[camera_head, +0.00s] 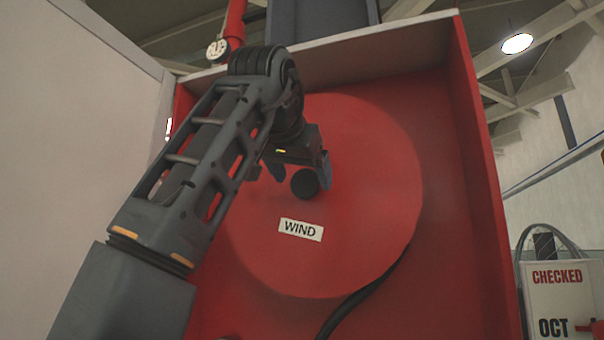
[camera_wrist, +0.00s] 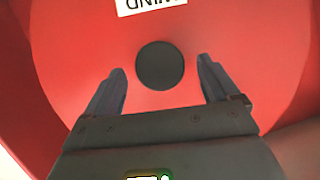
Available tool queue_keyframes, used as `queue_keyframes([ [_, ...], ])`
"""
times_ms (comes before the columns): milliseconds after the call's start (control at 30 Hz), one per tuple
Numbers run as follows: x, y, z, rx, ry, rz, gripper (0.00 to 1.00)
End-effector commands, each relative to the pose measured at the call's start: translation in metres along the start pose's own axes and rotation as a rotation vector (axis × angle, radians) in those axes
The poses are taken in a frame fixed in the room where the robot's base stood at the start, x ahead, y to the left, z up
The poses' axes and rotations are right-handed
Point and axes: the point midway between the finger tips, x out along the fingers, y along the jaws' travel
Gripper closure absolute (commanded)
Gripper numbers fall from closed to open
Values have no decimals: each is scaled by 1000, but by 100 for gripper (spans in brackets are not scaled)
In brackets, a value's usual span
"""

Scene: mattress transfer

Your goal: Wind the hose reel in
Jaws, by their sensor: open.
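The hose reel (camera_head: 370,150) is a large red disc inside a red cabinet, with a white "WIND" label (camera_head: 300,230) on its face. A round black knob (camera_head: 305,184) sticks out from the disc above the label. My gripper (camera_head: 299,176) is open at the knob, its two bluish fingers on either side of it in the head view. In the wrist view the knob (camera_wrist: 160,65) lies centred between and a little beyond the fingertips of my gripper (camera_wrist: 161,82), with gaps on both sides. I cannot tell how far the fingers reach along the knob.
The red cabinet's right wall (camera_head: 480,190) and top edge enclose the reel. An open pale door (camera_head: 85,110) stands at the left. A black hose (camera_head: 360,297) runs down from the disc's lower right. A "CHECKED OCT" sign (camera_head: 562,300) is at the far right.

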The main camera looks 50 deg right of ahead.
Motion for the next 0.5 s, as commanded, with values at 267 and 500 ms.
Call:
queue_keyframes([
  [267,11,0,0,0,1,1,11],
  [500,10,0,0,0,1,0,21],
])
